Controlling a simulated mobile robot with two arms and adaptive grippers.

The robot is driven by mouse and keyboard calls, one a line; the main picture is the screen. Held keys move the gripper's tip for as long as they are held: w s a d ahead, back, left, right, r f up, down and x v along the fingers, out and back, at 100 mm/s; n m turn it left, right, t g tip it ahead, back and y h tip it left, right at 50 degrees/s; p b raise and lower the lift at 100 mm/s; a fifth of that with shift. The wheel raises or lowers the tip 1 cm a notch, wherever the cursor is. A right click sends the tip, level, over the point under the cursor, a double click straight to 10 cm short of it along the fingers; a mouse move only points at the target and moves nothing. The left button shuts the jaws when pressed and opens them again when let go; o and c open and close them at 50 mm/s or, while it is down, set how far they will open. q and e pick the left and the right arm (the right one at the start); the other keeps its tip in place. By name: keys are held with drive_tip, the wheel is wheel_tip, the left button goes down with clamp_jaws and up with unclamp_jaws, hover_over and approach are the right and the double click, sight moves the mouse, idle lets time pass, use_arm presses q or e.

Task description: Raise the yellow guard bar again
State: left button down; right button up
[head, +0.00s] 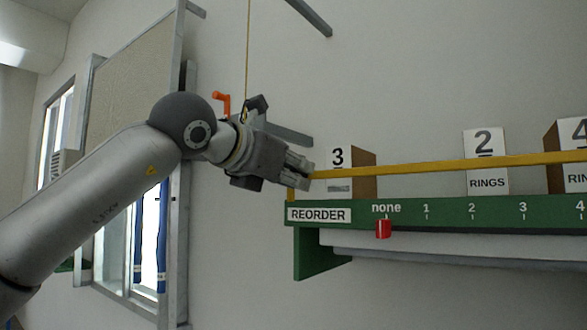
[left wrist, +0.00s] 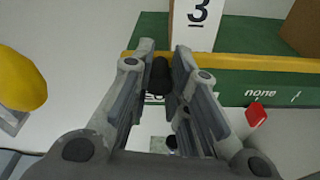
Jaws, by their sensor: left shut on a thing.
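The yellow guard bar (head: 440,166) runs across the front of the green shelf, in front of the numbered boxes. In the left wrist view its left part (left wrist: 240,62) crosses behind the fingers. My left gripper (head: 303,174) is at the bar's left end. In the left wrist view, my left gripper (left wrist: 163,50) has its fingers on both sides of a dark, rounded grip (left wrist: 159,76) and is shut on it. The fingers partly hide how the grip joins the bar. My right gripper is not in view.
The green shelf edge (head: 460,212) carries a REORDER label, a scale and a red slider (head: 384,229) under "none". Boxes marked 3 (head: 339,163), 2 (head: 485,150) and 4 (head: 573,140) stand behind the bar. An orange crank (head: 221,102) is on the wall behind my arm.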

use_arm(q)
drive_tip(key=c, duration=1.4)
unclamp_jaws()
drive_tip(key=shift+o, duration=0.2)
drive_tip(key=v, duration=1.2)
drive_tip(key=shift+f, duration=0.1)
